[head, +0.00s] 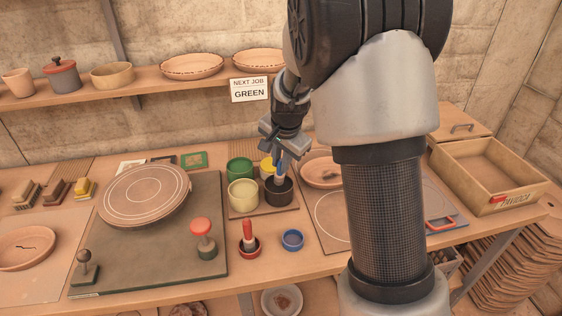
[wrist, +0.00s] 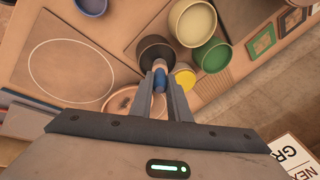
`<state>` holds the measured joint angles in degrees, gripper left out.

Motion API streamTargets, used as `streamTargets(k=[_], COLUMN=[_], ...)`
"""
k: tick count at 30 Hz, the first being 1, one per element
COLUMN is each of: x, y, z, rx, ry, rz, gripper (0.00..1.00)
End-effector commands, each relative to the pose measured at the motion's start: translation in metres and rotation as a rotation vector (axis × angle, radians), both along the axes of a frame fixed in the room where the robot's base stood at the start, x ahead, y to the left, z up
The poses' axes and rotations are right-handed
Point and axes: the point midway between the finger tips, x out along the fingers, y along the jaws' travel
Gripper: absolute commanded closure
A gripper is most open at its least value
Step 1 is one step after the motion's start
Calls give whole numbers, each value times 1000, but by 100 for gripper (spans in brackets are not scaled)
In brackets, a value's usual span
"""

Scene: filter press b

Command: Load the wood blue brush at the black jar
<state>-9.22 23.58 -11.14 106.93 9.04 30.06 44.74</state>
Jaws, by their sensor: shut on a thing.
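The black jar (head: 279,193) stands at the front right of the group of jars on a small board; in the wrist view the black jar (wrist: 152,45) lies straight ahead of my fingertips. My gripper (head: 285,150) is over this jar, pointing down. In the wrist view my gripper (wrist: 160,84) is shut on the wood blue brush (wrist: 159,78), whose blue part shows between the fingers. In the head view the brush (head: 280,165) points down at the jar's mouth. Its lower end appears inside the jar's opening; how deep it is, I cannot tell.
Beside the black jar stand a cream jar (head: 243,193), a green jar (head: 239,168) and a yellow jar (head: 267,165). A red brush stands in a red holder (head: 249,246); an empty blue holder (head: 292,240) is to its right. A sign (head: 249,90) reads "NEXT JOB GREEN".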

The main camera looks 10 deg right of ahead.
Motion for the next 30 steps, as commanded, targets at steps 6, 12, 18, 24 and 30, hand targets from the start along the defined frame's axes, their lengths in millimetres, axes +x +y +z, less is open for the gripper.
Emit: streamTargets(k=[6,12,18,24,30], x=[0,0,0,0,0], y=[0,0,0,0,0], z=[-3,-6,-8,-9,-9], rx=[0,0,0,0,0], ry=[0,0,0,0,0], rz=[0,0,0,0,0], gripper=[100,100,100,100,100])
